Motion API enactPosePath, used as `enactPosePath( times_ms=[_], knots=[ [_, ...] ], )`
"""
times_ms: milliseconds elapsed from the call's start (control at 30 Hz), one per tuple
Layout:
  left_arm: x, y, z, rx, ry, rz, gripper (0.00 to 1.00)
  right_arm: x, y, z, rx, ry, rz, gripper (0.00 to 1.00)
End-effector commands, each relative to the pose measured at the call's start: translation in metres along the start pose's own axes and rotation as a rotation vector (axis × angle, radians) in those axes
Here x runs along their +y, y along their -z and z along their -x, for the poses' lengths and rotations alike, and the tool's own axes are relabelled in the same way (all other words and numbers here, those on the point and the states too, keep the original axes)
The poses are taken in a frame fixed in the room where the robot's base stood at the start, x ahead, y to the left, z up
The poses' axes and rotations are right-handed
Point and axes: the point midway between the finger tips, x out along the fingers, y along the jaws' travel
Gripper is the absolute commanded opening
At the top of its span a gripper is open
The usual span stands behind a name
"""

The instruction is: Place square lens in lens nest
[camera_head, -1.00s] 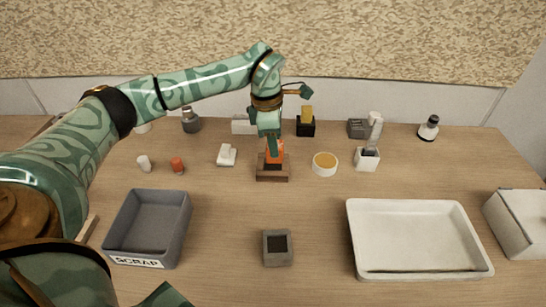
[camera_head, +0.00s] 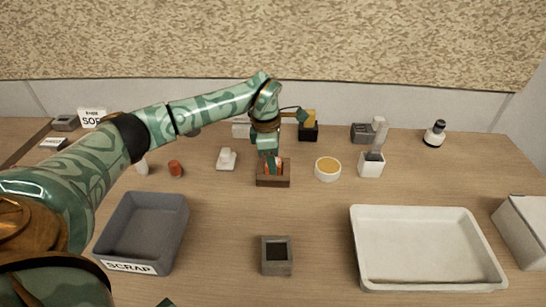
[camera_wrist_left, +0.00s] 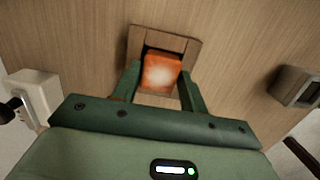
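An orange block (camera_wrist_left: 162,72), perhaps the square lens, sits in a square opening of a brown wooden block (camera_wrist_left: 183,43), perhaps the nest. In the head view the orange piece (camera_head: 268,168) shows only partly, low in the wooden block (camera_head: 273,182). My left gripper (camera_head: 273,163) points down into the block. In the wrist view, the fingers of my left gripper (camera_wrist_left: 160,78) stand on either side of the orange block. Whether they press on it is not clear.
A grey block with a dark square recess (camera_head: 277,258) stands in front. A grey scrap bin (camera_head: 122,233) is at left, a white tray (camera_head: 365,255) at right. A round dish with an amber top (camera_head: 327,170) and white piece (camera_head: 226,160) flank the wooden block.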

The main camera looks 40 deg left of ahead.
Motion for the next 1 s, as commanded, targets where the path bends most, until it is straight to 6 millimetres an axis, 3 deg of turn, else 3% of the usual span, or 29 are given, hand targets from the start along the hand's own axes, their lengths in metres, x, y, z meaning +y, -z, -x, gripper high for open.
enactPosePath(
  times_ms=[400, 800, 1000],
  knots=[
    [0.0, -0.001, 0.006, -0.001, -0.002, -0.001, 0.61, 0.002, 0.001, 0.001, 0.002, -0.003, -0.002, 0.8],
    [0.001, -0.001, 0.095, -0.003, -0.005, 0.0, 0.61, 0.004, 0.01, 0.028, 0.022, -0.009, -0.001, 0.8],
    [0.0, -0.001, 0.12, -0.001, -0.002, -0.001, 0.61, 0.004, 0.012, 0.034, 0.027, -0.009, -0.001, 0.8]
  ],
)
